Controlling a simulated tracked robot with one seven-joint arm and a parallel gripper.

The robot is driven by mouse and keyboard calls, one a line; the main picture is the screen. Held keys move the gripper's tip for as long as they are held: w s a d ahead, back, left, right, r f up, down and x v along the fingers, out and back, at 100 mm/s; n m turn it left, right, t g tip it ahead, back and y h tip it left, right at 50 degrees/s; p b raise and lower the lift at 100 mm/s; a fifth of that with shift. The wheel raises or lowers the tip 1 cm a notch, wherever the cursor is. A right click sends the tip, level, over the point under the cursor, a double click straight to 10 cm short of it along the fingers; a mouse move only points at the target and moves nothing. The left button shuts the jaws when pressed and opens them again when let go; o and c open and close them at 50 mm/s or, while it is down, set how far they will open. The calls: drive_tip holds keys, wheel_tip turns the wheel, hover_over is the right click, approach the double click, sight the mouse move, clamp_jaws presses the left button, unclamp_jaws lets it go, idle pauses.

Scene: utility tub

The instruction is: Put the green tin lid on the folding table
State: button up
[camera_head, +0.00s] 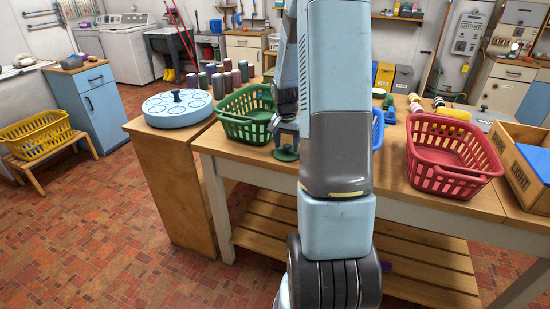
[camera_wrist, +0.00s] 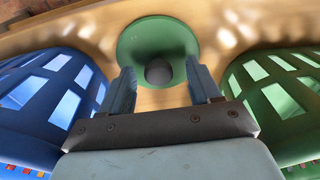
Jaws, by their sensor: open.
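The green tin lid (camera_head: 286,156) is a round disc with a dark knob. It lies flat on the wooden table top (camera_head: 245,155) near the front edge. In the wrist view the lid (camera_wrist: 157,33) shows at top centre. My gripper (camera_head: 287,140) is right above the lid, pointing down. In the wrist view my gripper's (camera_wrist: 160,71) fingers are spread, one on each side of the knob, with gaps between them and it. I cannot tell how far the fingertips are above the lid. No table in view is clearly a folding one.
A green basket (camera_head: 245,122) stands left of my gripper, and a blue basket (camera_wrist: 45,88) stands on its other side. A red basket (camera_head: 447,168) stands further right. Several cans (camera_head: 219,83) stand behind the green basket. A round blue disc (camera_head: 177,109) lies on the left counter.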

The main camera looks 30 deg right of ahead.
drive_tip(key=shift+s, duration=0.1)
drive_tip(key=shift+d, duration=0.1)
clamp_jaws()
idle(0.4)
drive_tip(key=shift+r, duration=0.1)
